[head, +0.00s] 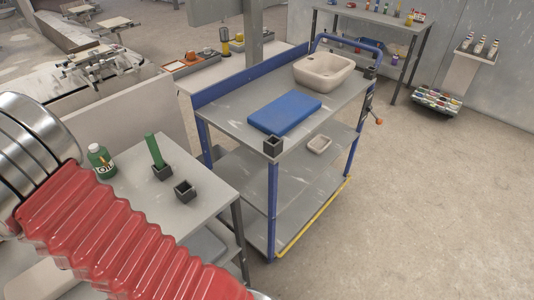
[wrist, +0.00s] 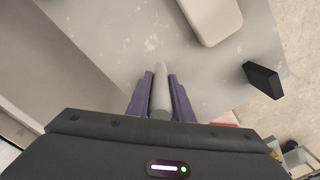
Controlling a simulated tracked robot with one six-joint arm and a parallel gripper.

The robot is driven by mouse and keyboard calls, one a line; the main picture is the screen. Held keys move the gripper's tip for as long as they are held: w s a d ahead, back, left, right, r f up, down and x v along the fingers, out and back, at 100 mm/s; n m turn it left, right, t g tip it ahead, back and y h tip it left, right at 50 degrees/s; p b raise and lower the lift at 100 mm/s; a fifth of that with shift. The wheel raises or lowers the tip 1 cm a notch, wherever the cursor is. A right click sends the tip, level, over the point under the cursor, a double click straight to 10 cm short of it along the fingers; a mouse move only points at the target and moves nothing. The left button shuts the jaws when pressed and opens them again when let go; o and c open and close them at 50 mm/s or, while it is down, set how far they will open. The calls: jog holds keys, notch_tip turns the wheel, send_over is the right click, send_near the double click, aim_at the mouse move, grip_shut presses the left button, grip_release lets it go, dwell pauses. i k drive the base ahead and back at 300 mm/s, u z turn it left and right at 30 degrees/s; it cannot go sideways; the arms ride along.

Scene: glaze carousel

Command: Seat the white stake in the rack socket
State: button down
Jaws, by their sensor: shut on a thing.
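My gripper (wrist: 161,88) is in the wrist view, its two purple fingers shut on the white stake (wrist: 160,80). The stake looks pale grey and sticks out a little past the fingertips; its lower part is hidden. A black block-like socket (wrist: 263,80) lies to the right of the gripper, apart from the stake, near the edge of a grey surface (wrist: 115,40). In the head view an empty black socket (head: 186,190) is on the near grey table, and another black socket (head: 272,146) is at the cart's front corner. My gripper and the stake are not visible there.
A green stake (head: 154,150) stands in a black socket (head: 162,174) beside an oil bottle (head: 101,161). The cart holds a blue box (head: 284,114) and a cream basin (head: 324,70). A cream rounded object (wrist: 212,18) is above the gripper in the wrist view.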

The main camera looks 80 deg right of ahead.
aim_at(280, 185)
jog(key=k, duration=1.85)
jog(key=z, duration=0.45)
jog(key=i, duration=1.1)
